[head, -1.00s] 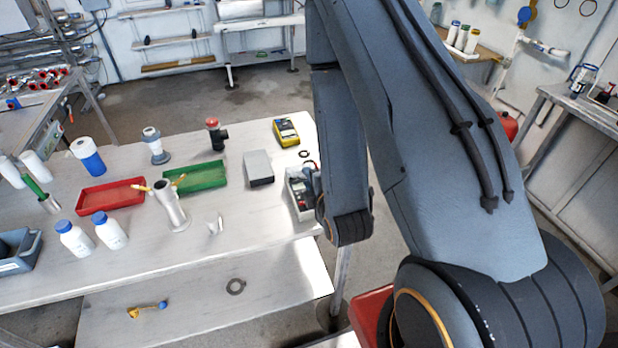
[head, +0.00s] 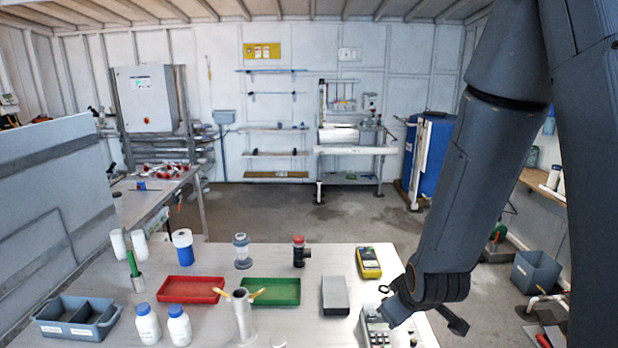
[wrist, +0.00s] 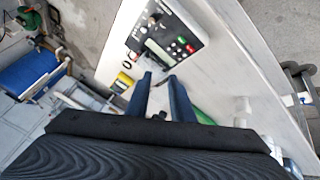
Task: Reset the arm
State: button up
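My arm comes down from the upper right of the head view, and its wrist end hangs over the right part of the white workbench (head: 225,270). My gripper (wrist: 160,78) shows in the wrist view as two blue fingers with a gap between them. Nothing is visible held there. In the head view the fingers are hard to make out. A control box (head: 374,331) with buttons sits on the bench under the wrist. It also shows in the wrist view (wrist: 168,38), beyond the fingertips; contact cannot be told.
On the bench are a red tray (head: 190,290), a green tray (head: 285,292), a grey block (head: 335,296), a yellow meter (head: 369,262), a metal tee fitting (head: 242,318), white bottles (head: 179,326) and a divided grey bin (head: 78,318). Floor right of the bench is partly open.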

jog(key=s+r+m+g, duration=0.4)
jog(key=s+r+m, duration=0.2)
jog(key=s+r, duration=0.25)
notch_tip(320, 180, down, 12)
jog(key=g+b, duration=0.1)
jog(key=b, duration=0.9)
jog(key=shift+s+m, duration=0.2)
jog(key=shift+m, duration=0.1)
jog(key=shift+o, duration=0.2)
jog(key=shift+a, duration=0.1)
